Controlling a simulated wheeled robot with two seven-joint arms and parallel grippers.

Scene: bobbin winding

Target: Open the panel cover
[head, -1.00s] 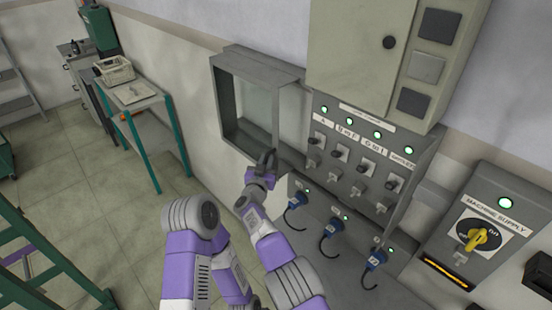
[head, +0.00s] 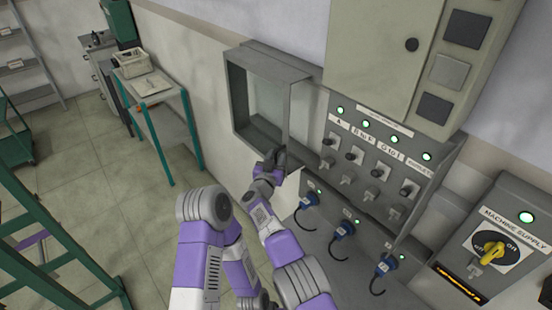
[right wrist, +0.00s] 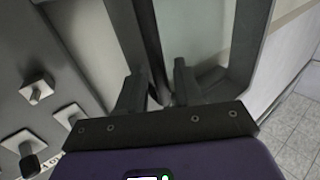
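The panel cover (head: 306,97) is a grey frame with a clear pane, standing swung out from the wall at the left of the switch panel (head: 372,150). My right gripper (head: 273,157) is at the cover's lower corner, close to the panel side. In the right wrist view, the cover's frame (right wrist: 250,40) and pane fill the upper middle. There the right gripper's two dark fingers (right wrist: 158,88) are apart, with a dark frame edge behind and between them. Whether they touch it cannot be told. Nothing shows held. My left gripper is not in view.
A beige cabinet (head: 375,50) hangs above the panel. Blue plugs (head: 343,230) with cables sit below the switches. A machine supply box (head: 505,240) with a yellow knob is at right. A green-legged table (head: 150,85) and green frame (head: 50,235) stand left; floor between is clear.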

